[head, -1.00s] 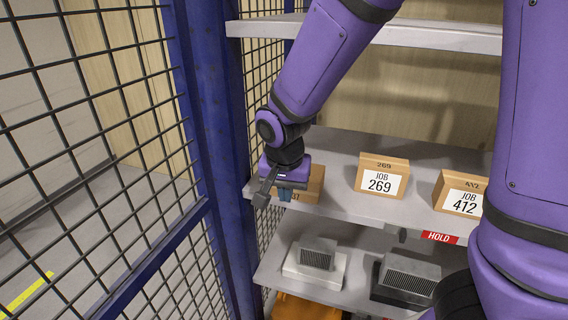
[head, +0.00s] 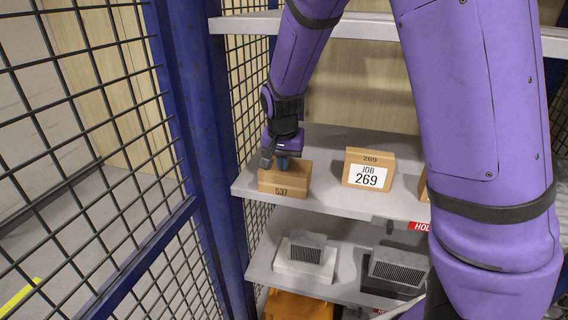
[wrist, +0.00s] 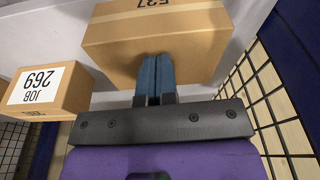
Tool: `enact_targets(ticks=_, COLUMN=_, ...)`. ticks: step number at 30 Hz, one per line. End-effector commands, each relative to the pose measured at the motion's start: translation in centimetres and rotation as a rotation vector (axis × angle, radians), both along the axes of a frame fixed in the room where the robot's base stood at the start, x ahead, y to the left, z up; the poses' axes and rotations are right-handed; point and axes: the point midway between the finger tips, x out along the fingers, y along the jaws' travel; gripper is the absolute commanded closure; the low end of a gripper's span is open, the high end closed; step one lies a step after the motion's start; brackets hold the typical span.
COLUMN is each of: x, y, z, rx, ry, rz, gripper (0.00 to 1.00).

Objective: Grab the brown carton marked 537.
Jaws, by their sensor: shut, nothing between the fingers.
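The brown carton marked 537 (head: 283,186) stands at the left end of the middle shelf in the head view. It also fills the upper middle of the wrist view (wrist: 200,30), its number upside down near the top edge. My gripper (head: 282,165) is at the carton's top, on the side away from the head camera. In the wrist view its blue fingers (wrist: 156,75) are together with nothing between them, overlapping the near side of the carton. Whether they touch the carton I cannot tell.
A carton marked 269 (head: 368,169) stands to the right on the same shelf (head: 325,199). Blue posts and black wire mesh (head: 90,130) close the left side. Grey finned blocks (head: 398,270) lie on the shelf below. Another shelf (head: 380,27) is above.

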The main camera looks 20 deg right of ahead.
Motion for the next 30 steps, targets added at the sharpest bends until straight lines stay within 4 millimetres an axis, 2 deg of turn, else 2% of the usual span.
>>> enact_targets(ticks=3, x=-0.3, y=0.0, z=-0.7, rx=-0.005, ry=0.01, rz=-0.001, gripper=1.0)
enact_targets(ticks=13, x=-0.8, y=0.2, z=-0.9, rx=-0.007, ry=0.017, rz=0.002, gripper=1.0)
enact_targets(ticks=21, x=-3.4, y=1.9, z=-1.0, rx=-0.007, ry=0.02, rz=0.005, gripper=1.0)
enact_targets(ticks=30, x=-3.5, y=1.9, z=-1.0, rx=-0.008, ry=0.021, rz=0.001, gripper=1.0)
